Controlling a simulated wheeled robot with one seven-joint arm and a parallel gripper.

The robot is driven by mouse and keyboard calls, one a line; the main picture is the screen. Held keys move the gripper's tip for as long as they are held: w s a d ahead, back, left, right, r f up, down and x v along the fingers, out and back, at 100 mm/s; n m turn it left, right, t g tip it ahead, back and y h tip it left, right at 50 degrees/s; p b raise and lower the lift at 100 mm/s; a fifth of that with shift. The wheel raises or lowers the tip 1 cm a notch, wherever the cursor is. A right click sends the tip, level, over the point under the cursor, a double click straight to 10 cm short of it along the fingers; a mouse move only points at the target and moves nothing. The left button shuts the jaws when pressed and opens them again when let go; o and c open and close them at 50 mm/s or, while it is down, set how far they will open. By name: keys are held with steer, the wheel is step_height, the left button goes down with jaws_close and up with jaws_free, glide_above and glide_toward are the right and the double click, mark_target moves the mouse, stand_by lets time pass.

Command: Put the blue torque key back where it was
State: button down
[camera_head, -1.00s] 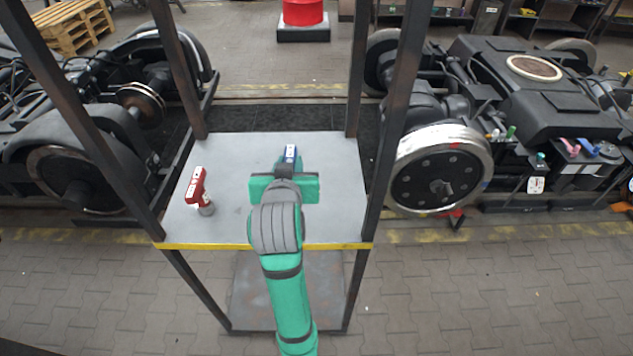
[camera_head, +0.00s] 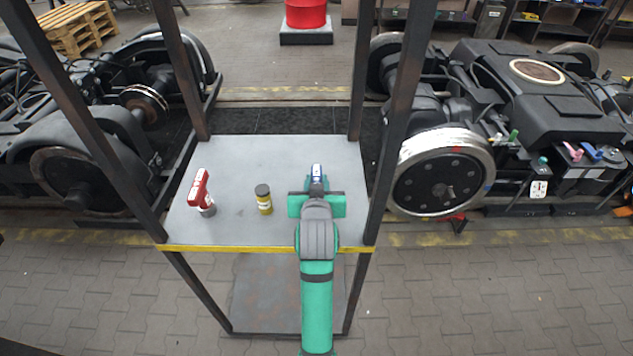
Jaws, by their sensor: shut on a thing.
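My green and grey gripper (camera_head: 316,190) is over the right part of the grey shelf top (camera_head: 235,160) of a dark metal rack. It is shut on the blue torque key (camera_head: 317,172), whose blue and white end shows just beyond the jaws. The rest of the key is hidden by my gripper and arm. I cannot tell whether the key touches the shelf.
A yellow jar with a dark lid (camera_head: 264,200) stands on the shelf, left of my gripper. A red-handled tool (camera_head: 200,190) stands farther left. Dark rack posts (camera_head: 398,110) rise at the shelf's corners. The shelf's back middle is clear.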

steer(key=shift+f, duration=0.1)
steer(key=c, duration=1.5)
jaws_free()
